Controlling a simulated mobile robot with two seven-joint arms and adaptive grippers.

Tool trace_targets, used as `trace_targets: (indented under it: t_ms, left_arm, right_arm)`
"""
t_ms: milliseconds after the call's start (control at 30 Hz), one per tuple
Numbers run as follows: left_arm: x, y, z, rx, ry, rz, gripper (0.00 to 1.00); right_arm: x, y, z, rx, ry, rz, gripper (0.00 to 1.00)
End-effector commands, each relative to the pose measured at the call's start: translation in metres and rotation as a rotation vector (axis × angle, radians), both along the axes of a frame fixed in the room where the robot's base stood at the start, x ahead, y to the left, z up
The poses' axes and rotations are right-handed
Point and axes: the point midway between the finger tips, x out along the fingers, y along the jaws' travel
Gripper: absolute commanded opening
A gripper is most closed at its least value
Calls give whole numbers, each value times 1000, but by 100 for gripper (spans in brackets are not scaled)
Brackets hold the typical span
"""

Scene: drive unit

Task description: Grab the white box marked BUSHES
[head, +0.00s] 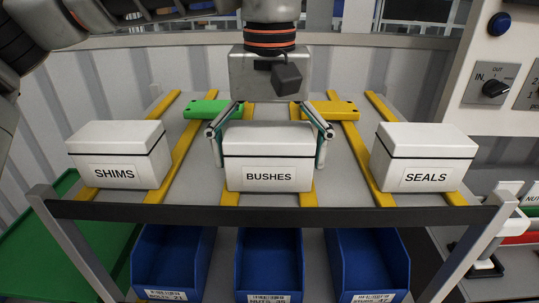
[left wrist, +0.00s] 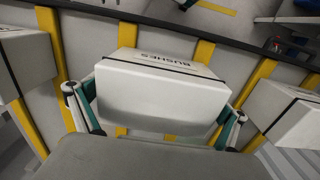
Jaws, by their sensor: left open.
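The white box marked BUSHES (head: 267,158) stands upright in the middle of the shelf, between two other white boxes. My left gripper (head: 268,140) comes from above and behind it, open, with one finger on each side of the box. In the left wrist view the BUSHES box (left wrist: 160,95) fills the middle, and the fingers of my left gripper (left wrist: 155,120) lie to its left and right. I cannot tell whether the fingers touch its sides. My right gripper is in neither view.
White boxes marked SHIMS (head: 117,157) and SEALS (head: 424,160) stand left and right, with gaps between. Yellow strips (head: 188,140) run along the shelf. A green block (head: 207,109) and a yellow block (head: 331,110) lie behind. A dark rail (head: 265,215) edges the front, above blue bins (head: 270,262).

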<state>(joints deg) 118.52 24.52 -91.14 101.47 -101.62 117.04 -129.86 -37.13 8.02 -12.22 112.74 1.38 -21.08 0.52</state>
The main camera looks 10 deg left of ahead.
Motion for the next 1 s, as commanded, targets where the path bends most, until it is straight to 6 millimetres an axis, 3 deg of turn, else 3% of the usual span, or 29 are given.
trace_targets:
  t_ms: [133,167,300,333,767,1000]
  left_arm:
    - [0,0,1,0,-1,0,100]
    - [0,0,1,0,-1,0,95]
    - [0,0,1,0,-1,1,58]
    - [0,0,1,0,-1,1,55]
    - [0,0,9,0,-3,2,55]
    - [1,0,44,-2,-5,3,55]
  right_arm:
    - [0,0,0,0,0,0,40]
    - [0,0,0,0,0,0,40]
    - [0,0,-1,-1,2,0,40]
    - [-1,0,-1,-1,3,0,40]
    - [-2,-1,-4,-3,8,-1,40]
    - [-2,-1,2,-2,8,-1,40]
